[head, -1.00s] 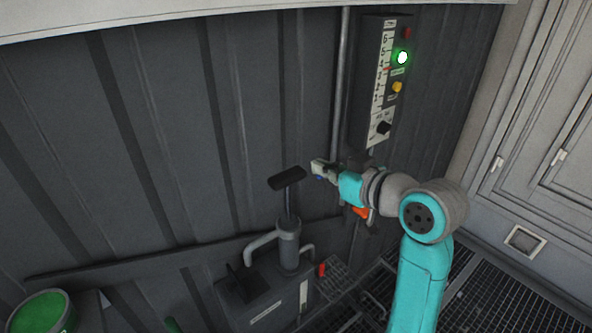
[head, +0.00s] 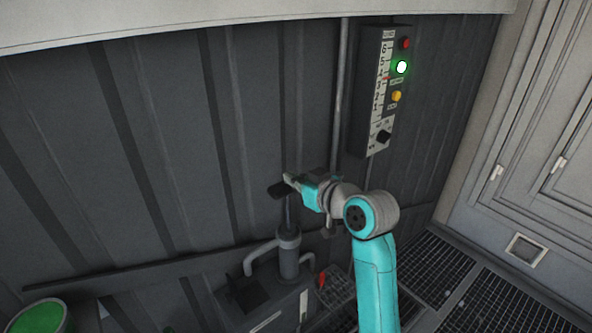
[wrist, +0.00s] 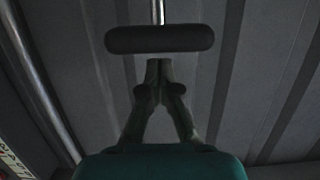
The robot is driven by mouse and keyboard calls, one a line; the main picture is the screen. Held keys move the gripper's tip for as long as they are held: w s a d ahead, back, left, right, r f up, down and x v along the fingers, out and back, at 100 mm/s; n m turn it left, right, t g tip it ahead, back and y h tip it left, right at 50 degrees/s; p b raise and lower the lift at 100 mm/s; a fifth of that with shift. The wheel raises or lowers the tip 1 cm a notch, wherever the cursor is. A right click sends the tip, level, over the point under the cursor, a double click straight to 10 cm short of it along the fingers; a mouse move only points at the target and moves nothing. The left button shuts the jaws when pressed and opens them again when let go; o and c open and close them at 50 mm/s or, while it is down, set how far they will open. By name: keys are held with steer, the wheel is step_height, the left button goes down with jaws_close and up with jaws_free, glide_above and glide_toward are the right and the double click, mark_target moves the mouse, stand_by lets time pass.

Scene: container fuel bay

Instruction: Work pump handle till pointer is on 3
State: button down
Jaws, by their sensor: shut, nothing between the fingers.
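The pump (head: 289,255) stands against the wall, with its black T-bar handle (head: 277,191) on an upright rod above it. My gripper (head: 289,180) is shut and empty, its fingertips right by the bar's right end in the head view. In the wrist view the handle bar (wrist: 160,39) lies crosswise just beyond the shut fingertips (wrist: 158,66). I cannot tell whether they touch. The gauge box (head: 383,90) hangs on the wall at upper right. Its red pointer (head: 386,78) sits near the 4 mark, apparently slightly below it. A green lamp (head: 401,67) is lit.
A vertical pipe (head: 339,100) runs down the wall left of the gauge. A red lever (head: 321,280) is beside the pump's base. A green-filled container (head: 38,317) stands at lower left. Grating (head: 432,262) covers the floor at right; a pale cabinet stands beyond.

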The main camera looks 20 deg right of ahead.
steer(key=shift+f, duration=0.2)
step_height(320, 180, down, 12)
stand_by(0.5)
